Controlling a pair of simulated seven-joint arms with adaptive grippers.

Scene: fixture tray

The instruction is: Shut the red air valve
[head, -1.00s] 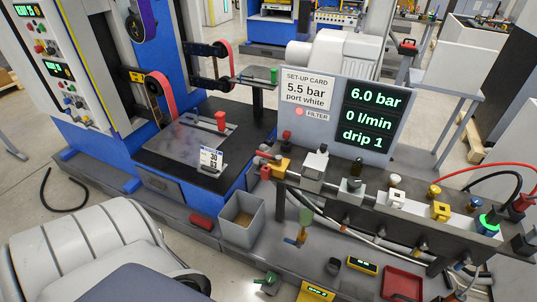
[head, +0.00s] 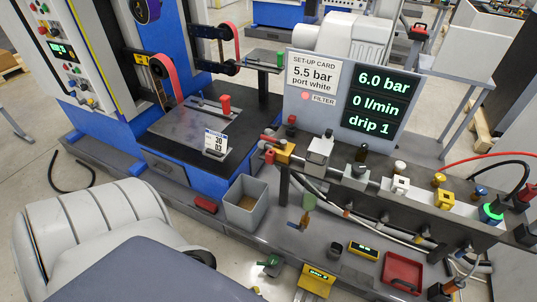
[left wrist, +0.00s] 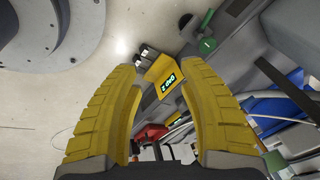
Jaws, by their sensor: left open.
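A small red handle (head: 268,156) sits by the yellow-orange block (head: 284,152) at the left end of the pipe row, in the head view. A red rod-like part (head: 268,139) reaches left from that block. Which of these red parts is the air valve's lever, and how it is turned, is too small to tell. My left gripper (left wrist: 160,72) shows in the left wrist view with its yellow fingers apart and nothing between them. Beyond the fingertips is a yellow box with a lit display (left wrist: 170,84), apart from them. My right gripper is in neither view.
A panel (head: 379,103) reads 6.0 bar, 0 l/min, drip 1; a card (head: 314,72) reads 5.5 bar, port white. A grey bin (head: 260,212), the yellow display box (head: 316,282), a green-handled item (head: 270,266) and a red tray (head: 402,289) stand in front of the pipes.

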